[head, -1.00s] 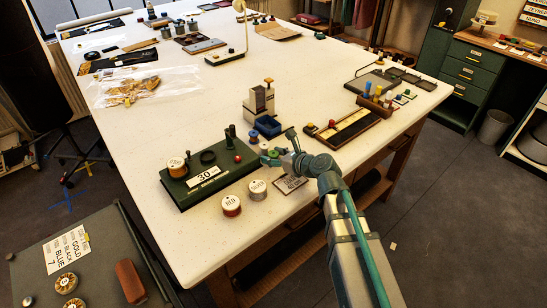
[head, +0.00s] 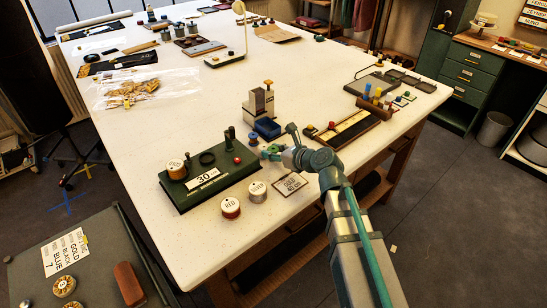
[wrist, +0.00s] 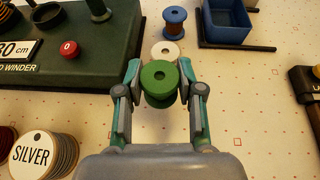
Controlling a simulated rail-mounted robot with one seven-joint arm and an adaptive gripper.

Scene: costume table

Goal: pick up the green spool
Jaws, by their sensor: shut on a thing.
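The green spool (wrist: 160,82) is between the two fingers of my gripper (wrist: 160,85) in the wrist view. The fingers press on it from left and right, and its round top with a centre hole faces the camera. The frames do not show clearly whether the spool is clear of the table.
The winder (head: 210,180) is to the left, with red (head: 231,207) and silver (head: 257,191) spools in front. A blue bin (head: 267,128) is behind; a small card (head: 290,184) lies to the right.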

